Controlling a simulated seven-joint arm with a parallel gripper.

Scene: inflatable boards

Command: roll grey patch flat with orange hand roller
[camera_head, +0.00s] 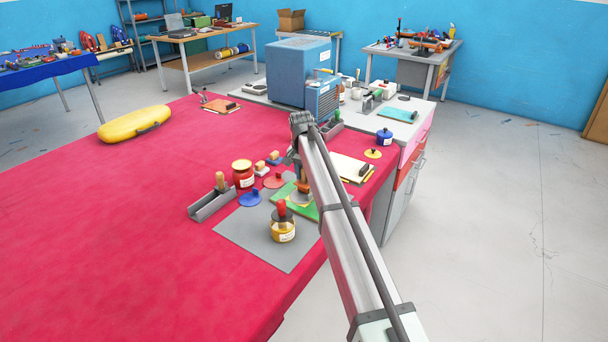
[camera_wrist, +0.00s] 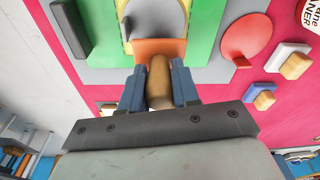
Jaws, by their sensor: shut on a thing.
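My gripper (camera_wrist: 159,88) has its blue fingers shut on the wooden handle of the orange hand roller (camera_wrist: 160,49). The roller's orange part lies across the lower edge of the rounded grey patch (camera_wrist: 157,18) in the wrist view. The patch is on the green board (camera_wrist: 205,30). I cannot tell whether the roller touches the patch. In the head view my arm hides part of the green board (camera_head: 304,211) and much of the gripper.
A grey mat (camera_head: 245,235) lies under the board on the red-covered table (camera_head: 120,220). The table's left side is mostly clear.

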